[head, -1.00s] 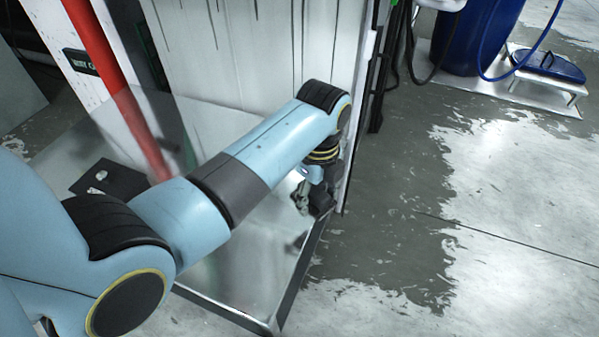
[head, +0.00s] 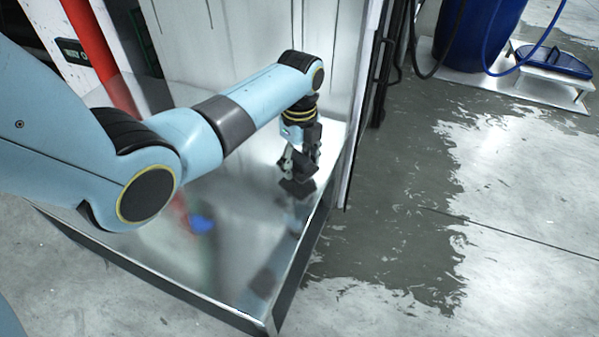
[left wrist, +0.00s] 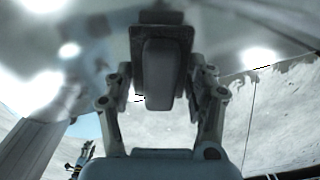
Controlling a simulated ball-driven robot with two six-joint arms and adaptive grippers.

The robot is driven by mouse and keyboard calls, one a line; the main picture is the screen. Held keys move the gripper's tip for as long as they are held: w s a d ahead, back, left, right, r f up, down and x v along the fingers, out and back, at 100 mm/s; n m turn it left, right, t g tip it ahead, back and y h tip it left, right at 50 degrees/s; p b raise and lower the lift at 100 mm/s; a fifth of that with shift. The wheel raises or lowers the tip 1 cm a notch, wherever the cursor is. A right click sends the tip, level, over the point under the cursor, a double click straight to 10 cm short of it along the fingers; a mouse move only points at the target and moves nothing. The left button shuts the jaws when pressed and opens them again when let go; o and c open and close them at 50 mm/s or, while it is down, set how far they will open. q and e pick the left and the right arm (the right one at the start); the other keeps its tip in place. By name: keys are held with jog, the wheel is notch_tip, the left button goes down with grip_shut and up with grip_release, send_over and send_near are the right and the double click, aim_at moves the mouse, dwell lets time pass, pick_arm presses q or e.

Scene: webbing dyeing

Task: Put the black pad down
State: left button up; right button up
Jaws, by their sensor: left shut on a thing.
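My left gripper (head: 299,165) points down over the shiny metal tabletop (head: 240,250), near its right edge. It is shut on the black pad (head: 298,188), a small dark flat piece below the fingertips. In the left wrist view the pad (left wrist: 160,38) shows dark between the two fingers of the gripper (left wrist: 162,85), partly covered by a grey part. The pad is close to the tabletop; I cannot tell whether it touches.
A white panel (head: 230,50) stands behind the tabletop, and a red pipe (head: 100,50) is at left. A blue barrel (head: 478,35) and a blue lid (head: 552,60) on a small stand are at far right. The tabletop's front is clear.

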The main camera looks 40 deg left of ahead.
aim_at(299, 157)
pick_arm(q)
notch_tip(299, 157, down, 3)
jog(key=shift+r+b, duration=0.1)
jog(key=shift+b, duration=0.45)
jog(key=shift+r, duration=0.1)
jog(key=o, duration=1.1)
pick_arm(e)
jog(key=shift+w+d+f, duration=0.25)
jog(key=shift+f, duration=0.25)
pick_arm(q)
notch_tip(299, 157, up, 3)
jog(key=shift+f+p, duration=0.1)
jog(key=shift+p, duration=0.85)
notch_tip(299, 157, up, 9)
jog(key=p, duration=0.4)
pick_arm(e)
jog(key=r, duration=0.1)
jog(key=s+a+r, duration=0.2)
jog(key=r, duration=0.1)
jog(key=shift+s+a, duration=0.1)
jog(key=shift+s, duration=0.15)
